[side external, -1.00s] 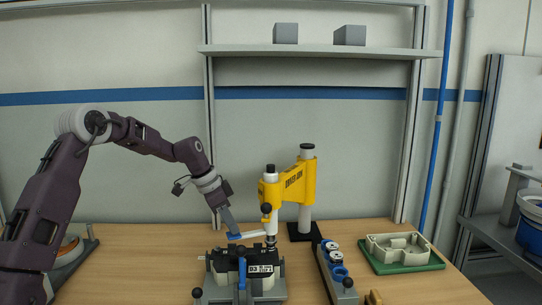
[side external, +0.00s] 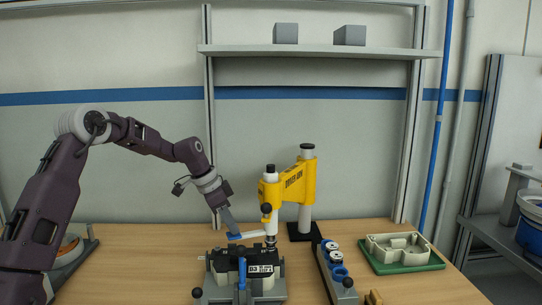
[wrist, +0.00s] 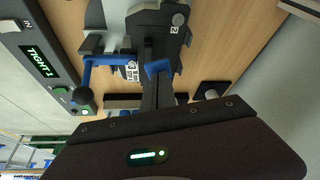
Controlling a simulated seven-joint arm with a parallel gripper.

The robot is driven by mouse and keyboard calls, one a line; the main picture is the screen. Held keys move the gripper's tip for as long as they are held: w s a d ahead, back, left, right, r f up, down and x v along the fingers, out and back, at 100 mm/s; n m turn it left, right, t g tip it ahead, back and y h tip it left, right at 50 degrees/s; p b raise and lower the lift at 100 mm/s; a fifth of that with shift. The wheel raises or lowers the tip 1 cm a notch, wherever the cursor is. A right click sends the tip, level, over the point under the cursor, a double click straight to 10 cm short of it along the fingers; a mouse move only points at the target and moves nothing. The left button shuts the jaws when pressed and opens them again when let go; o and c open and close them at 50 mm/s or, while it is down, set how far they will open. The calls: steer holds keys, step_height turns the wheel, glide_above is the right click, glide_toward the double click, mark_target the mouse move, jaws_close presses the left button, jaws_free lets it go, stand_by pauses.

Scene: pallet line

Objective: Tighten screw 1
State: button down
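My gripper (side external: 232,232) is at the blue end grip (side external: 240,236) of a pale lever arm, left of the yellow tool stand (side external: 288,186). The arm runs right to the stand's vertical spindle (side external: 271,228). In the wrist view, my gripper's dark fingers (wrist: 153,92) appear shut on the blue grip (wrist: 158,68). The spindle comes down over the back of a black workpiece (side external: 246,258) in a grey fixture (side external: 222,291). A grey panel (wrist: 25,22) in the wrist view has a green display (wrist: 40,62) reading "TIGHT 1". I cannot make out screw 1.
A blue clamp lever (side external: 242,272) stands at the fixture's front. A grey rail with blue-rimmed parts (side external: 335,270) lies to the right, then a green tray (side external: 420,264) with a pale casting (side external: 396,246). Bare table (side external: 135,262) is left of the fixture.

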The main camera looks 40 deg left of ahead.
steer(key=shift+s+f, duration=0.1)
steer(key=shift+f, duration=0.2)
steer(key=shift+r, duration=0.2)
stand_by(2.9)
step_height(320, 180, up, 9)
stand_by(0.9)
steer(key=shift+r, duration=0.1)
